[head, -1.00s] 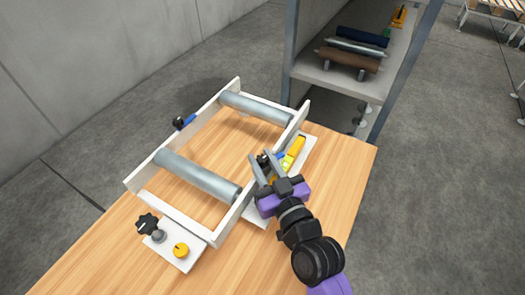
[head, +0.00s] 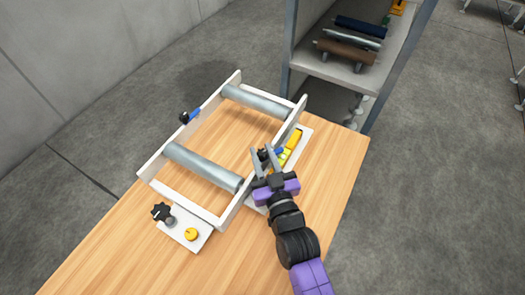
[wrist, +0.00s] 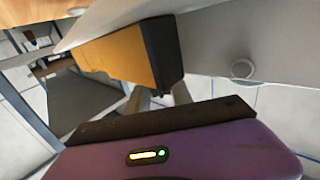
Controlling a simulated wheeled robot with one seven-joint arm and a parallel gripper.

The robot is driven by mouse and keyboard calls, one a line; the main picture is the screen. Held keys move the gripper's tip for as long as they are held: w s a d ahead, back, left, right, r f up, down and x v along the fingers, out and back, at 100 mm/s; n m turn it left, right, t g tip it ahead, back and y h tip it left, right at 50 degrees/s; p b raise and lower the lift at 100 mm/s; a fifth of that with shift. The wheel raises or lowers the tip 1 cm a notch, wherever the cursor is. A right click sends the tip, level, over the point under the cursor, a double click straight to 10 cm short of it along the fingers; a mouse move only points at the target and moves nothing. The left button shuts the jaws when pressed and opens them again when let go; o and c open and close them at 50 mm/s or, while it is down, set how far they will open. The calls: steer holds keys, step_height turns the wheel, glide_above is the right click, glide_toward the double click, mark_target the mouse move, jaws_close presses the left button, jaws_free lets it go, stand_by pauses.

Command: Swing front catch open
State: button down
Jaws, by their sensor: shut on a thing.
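The roller frame (head: 224,214) is white with two grey rollers and sits on the wooden table. The front catch, a blue lever (head: 278,150) with a black knob, is at the frame's near right side. My gripper (head: 260,151) is shut on the catch's knob, between its two grey fingers. In the wrist view the fingers (wrist: 160,98) show partly behind a large orange block (wrist: 120,55) with a dark end. The knob cannot be made out there. A second blue catch (head: 194,115) with a black knob is on the far left side.
A plate with a black star knob (head: 162,212) and a yellow knob (head: 191,234) is at the front. A grey shelf (head: 345,68) with rollers stands behind. The table's right part is clear.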

mark_target(263, 160)
stand_by(0.3)
steer(key=c, duration=1.1)
jaws_free()
steer(key=shift+c, duration=0.2)
steer(key=shift+s+f+b, duration=0.1)
steer(key=shift+s+b, duration=0.2)
steer(key=shift+s, duration=0.25)
steer(key=b+v, duration=0.2)
steer(key=v, duration=0.3)
steer(key=shift+s+d+f, duration=0.1)
steer(key=shift+s+d, duration=0.25)
steer(key=shift+s, duration=0.45)
